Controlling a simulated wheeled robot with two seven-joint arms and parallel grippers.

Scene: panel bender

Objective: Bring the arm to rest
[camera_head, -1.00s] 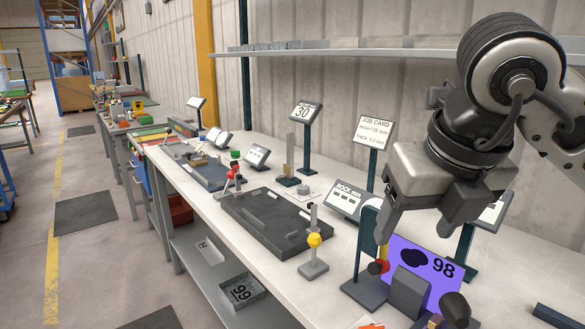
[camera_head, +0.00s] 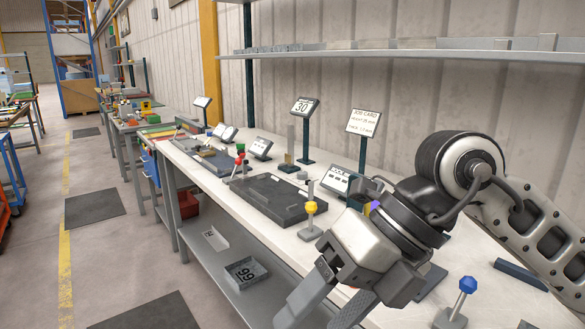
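My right arm comes in from the right in the head view. Its gripper (camera_head: 325,308) hangs low over the front edge of the workbench (camera_head: 217,201). Two fingers show, pointing down and left, with a gap between them, and nothing is seen between them. The fingertips are near the bottom edge of the picture. My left gripper is not in view. The arm covers most of the purple panel (camera_head: 374,207), of which only a small piece shows.
A "99" tray (camera_head: 246,272) lies on the lower shelf.

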